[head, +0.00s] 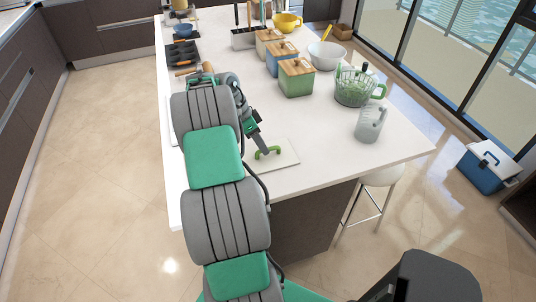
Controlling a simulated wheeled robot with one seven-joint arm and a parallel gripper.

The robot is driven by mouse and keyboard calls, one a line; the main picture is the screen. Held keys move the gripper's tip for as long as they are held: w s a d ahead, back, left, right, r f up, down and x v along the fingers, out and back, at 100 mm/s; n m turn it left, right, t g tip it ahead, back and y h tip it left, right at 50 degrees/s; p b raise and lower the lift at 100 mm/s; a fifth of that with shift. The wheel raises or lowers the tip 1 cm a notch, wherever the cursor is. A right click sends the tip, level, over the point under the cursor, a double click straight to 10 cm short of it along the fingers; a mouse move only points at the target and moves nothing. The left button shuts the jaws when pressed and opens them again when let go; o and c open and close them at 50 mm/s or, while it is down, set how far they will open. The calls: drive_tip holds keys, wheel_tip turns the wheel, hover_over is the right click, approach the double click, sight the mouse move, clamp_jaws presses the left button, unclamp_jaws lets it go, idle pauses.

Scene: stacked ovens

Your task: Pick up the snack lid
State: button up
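My gripper (262,148) is right at the green handle, reaching down from the upper left. The fingers are small and dark here, so I cannot tell whether they are open or closed around the handle. The lid appears to lie flat on the counter.
The white island counter (404,141) also holds a clear pitcher (370,123), a green-handled basket (354,88), wood-lidded canisters (296,79) and a white bowl (326,54). A stool (382,177) stands at the front right. A blue cooler (487,167) sits on the floor.

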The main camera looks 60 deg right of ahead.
drive_tip(key=shift+x, duration=1)
clamp_jaws()
